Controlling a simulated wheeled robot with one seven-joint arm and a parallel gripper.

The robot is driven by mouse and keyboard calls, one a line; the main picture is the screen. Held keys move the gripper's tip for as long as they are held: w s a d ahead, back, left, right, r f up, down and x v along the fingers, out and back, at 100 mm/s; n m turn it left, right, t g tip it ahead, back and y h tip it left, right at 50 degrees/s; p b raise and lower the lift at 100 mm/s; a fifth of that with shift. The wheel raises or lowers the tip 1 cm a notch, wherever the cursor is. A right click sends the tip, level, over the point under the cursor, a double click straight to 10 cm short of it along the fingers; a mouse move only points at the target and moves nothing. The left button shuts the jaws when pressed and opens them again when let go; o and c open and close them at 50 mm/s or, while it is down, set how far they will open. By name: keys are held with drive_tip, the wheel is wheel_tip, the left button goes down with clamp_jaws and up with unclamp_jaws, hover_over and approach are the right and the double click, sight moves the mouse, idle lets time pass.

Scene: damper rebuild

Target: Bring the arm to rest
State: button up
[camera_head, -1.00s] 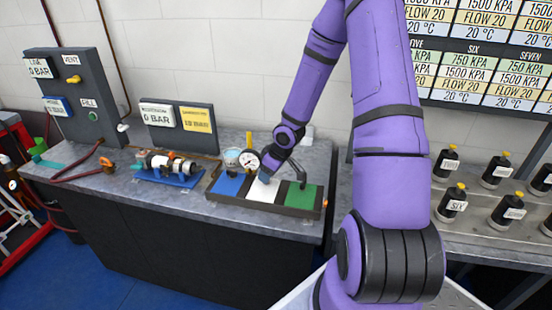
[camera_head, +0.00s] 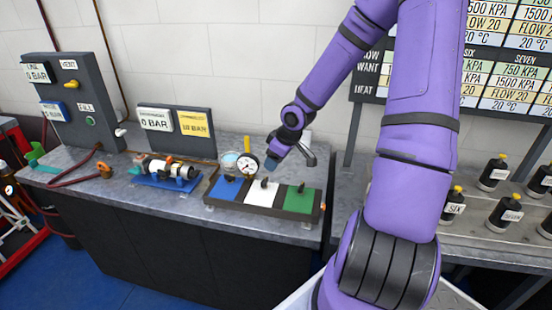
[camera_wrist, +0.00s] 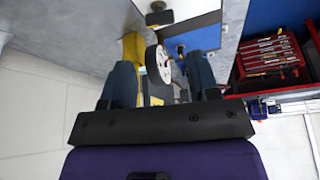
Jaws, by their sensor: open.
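My gripper (camera_head: 272,166) is open and hangs over the bench, just above the tray near the gauge and the white panel. Its two fingers stand apart in the wrist view (camera_wrist: 160,85), with nothing clearly held between them. A round white gauge (camera_wrist: 158,63) shows beyond the fingers, and the same gauge (camera_head: 247,166) stands at the back of the tray in the head view. My purple arm reaches in from the lower right and hides part of the bench and wall.
The tray (camera_head: 264,210) has blue (camera_head: 227,187), white (camera_head: 262,193) and green (camera_head: 299,199) panels, with small dark pieces on the white and green ones. A blue-based assembly (camera_head: 167,174) sits left. Several black canisters (camera_head: 494,172) stand right. A panel (camera_head: 68,95) rises at the back left.

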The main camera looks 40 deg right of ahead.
drive_tip(key=shift+s+r, duration=0.1)
drive_tip(key=shift+r, duration=0.25)
idle(0.5)
drive_tip(key=s+a+r+m+h, duration=0.1)
drive_tip(key=s+a+r+h, duration=0.1)
drive_tip(key=s+a+r, duration=0.45)
drive_tip(key=s+a+r+m+h, duration=0.1)
drive_tip(key=s+r+m, duration=0.15)
drive_tip(key=r, duration=0.75)
drive_tip(key=s+a+r+m+h, duration=0.1)
drive_tip(key=s+a+r+h, duration=0.1)
drive_tip(key=s+a+r, duration=0.45)
drive_tip(key=s+r+t+y, duration=0.1)
drive_tip(key=s+r+y, duration=0.2)
drive_tip(key=s+r, duration=0.2)
drive_tip(key=s, duration=0.2)
drive_tip(key=shift+s+a+r, duration=0.3)
drive_tip(key=shift+a+r, duration=0.1)
drive_tip(key=shift+c, duration=0.4)
